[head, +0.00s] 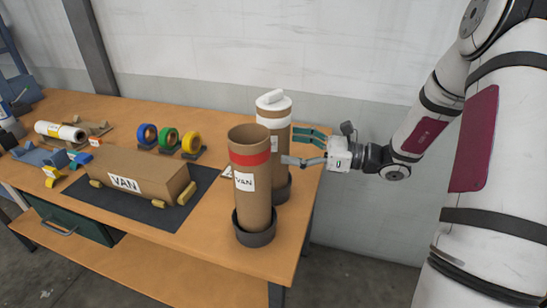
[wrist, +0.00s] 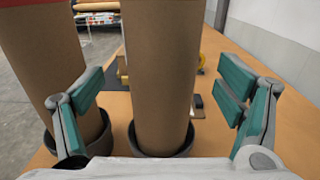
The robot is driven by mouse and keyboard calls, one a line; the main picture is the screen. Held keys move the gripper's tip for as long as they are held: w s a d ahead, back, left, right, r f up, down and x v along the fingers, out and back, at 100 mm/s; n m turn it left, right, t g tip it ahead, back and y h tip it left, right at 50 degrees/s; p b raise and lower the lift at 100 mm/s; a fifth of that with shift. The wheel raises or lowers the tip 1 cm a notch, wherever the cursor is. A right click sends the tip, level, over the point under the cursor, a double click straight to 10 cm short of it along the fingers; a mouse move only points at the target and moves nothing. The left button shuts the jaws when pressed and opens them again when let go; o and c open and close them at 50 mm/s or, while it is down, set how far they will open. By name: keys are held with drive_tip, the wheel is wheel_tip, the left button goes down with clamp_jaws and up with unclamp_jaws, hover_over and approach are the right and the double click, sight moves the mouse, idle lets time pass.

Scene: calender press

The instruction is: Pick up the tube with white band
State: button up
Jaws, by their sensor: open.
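The tube with the white band (head: 274,122) stands upright in a dark round holder at the bench's right end, with a white piece on top. In the wrist view the same tube (wrist: 160,75) is in the middle, its top out of frame. My gripper (head: 293,146) is open at this tube from the right. In the wrist view its teal-padded fingers are to either side of the tube, with gaps on both sides. A red-banded tube (head: 254,190) stands in front, in its own holder (head: 254,234), close to one finger in the wrist view (wrist: 40,60).
On the wooden bench (head: 160,103), a cardboard box marked VAN (head: 140,172) lies on a dark mat (head: 165,217). Blue, green and yellow tape rolls (head: 168,139) stand behind it. A white wall rises behind the bench.

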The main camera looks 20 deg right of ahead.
sight(274, 142)
drive_tip(key=shift+x, duration=2.65)
drive_tip(key=shift+w+d, duration=0.1)
drive_tip(key=shift+w, duration=0.05)
drive_tip(key=c, duration=1.4)
